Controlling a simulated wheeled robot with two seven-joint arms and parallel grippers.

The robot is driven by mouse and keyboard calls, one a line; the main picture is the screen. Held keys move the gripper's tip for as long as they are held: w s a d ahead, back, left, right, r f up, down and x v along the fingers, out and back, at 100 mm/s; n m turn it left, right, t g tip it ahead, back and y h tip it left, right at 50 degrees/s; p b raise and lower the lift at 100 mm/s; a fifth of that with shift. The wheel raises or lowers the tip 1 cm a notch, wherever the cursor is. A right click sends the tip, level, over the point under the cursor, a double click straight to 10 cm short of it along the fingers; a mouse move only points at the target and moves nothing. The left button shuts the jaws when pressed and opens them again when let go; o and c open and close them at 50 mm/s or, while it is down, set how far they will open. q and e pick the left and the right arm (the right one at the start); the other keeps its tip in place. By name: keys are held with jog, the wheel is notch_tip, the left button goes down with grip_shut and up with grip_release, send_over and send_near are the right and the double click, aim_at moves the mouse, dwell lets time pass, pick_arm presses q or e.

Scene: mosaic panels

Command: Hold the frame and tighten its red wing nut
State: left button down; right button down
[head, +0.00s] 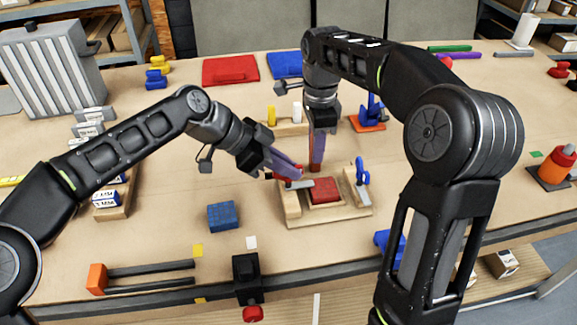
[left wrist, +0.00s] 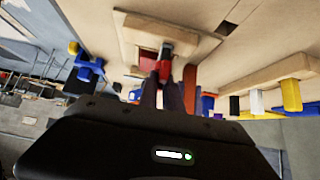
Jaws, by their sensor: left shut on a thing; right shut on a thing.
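The wooden frame (head: 330,217) lies on the table with a dark red panel (head: 324,190) inside it. The red wing nut (head: 270,176) is at its left side, beside a grey bar; a blue wing nut (head: 362,170) stands at its right. My left gripper (head: 297,172) reaches in from the left and is shut on the red wing nut; the left wrist view shows red (left wrist: 164,67) between its fingertips. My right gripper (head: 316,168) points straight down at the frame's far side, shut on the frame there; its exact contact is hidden.
A blue gridded block (head: 223,216) lies left of the frame. Behind it stand yellow and white pegs (head: 297,113) on a wooden holder. Red (head: 230,70) and blue trays lie at the back. A black clamp (head: 247,278) sits on the front edge.

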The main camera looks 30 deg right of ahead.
pick_arm(q)
jog(key=shift+a+f, duration=0.1)
jog(key=shift+f, duration=0.1)
pick_arm(e)
jog(key=shift+r, duration=0.15)
pick_arm(q)
jog(key=c, duration=1.5)
grip_release()
jog(key=shift+r, duration=0.15)
jog(key=v, duration=1.2)
jog(key=shift+w, duration=0.1)
pick_arm(e)
jog(key=c, duration=1.1)
grip_release()
